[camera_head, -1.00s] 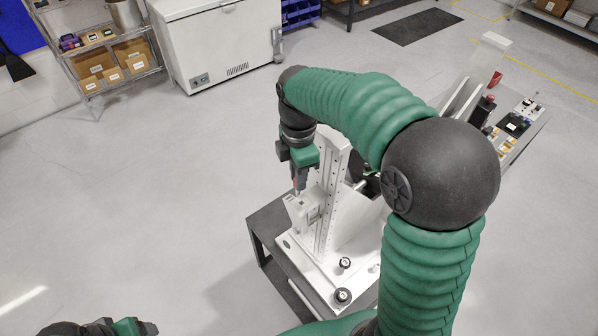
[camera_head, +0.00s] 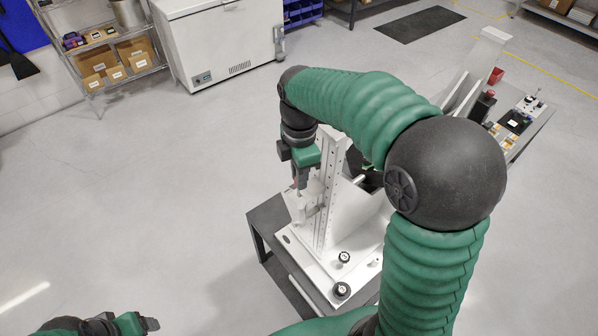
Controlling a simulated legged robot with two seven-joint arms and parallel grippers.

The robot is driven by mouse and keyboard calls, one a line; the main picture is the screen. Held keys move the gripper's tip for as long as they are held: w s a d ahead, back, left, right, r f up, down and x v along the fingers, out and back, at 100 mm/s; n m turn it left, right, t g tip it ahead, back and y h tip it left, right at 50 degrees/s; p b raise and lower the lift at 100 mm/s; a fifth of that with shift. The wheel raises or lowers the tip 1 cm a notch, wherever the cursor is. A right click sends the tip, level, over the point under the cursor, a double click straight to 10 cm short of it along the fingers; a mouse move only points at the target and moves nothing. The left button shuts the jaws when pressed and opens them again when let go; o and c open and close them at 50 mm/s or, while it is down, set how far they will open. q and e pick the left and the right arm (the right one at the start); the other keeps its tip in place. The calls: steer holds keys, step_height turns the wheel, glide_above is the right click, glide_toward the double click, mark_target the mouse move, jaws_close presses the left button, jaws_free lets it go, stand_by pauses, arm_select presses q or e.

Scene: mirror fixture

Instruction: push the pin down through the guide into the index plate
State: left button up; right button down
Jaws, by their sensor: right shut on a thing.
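My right gripper (camera_head: 300,185) points down at the white upright fixture (camera_head: 327,200), beside its slotted column and just above a small white block (camera_head: 304,210). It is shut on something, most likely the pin. The pin is almost wholly hidden by the fingers; only a reddish speck shows there. The block may be the guide, but I cannot make out its hole. I cannot make out the index plate. My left gripper (camera_head: 150,324) is low at the bottom left edge, far from the fixture. Its finger gap does not show clearly.
The fixture's white base has two black knobs (camera_head: 343,257) and stands on a dark table (camera_head: 268,217). My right arm covers much of the area to its right. A bench (camera_head: 530,125) with small parts stands farther right. The floor at left is clear.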

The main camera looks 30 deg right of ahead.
steer(key=shift+w+d+f, duration=0.1)
steer(key=shift+w+d, duration=0.15)
steer(key=shift+d, duration=0.1)
stand_by(0.3)
steer(key=shift+p, duration=0.3)
stand_by(0.4)
steer(key=shift+f, duration=0.15)
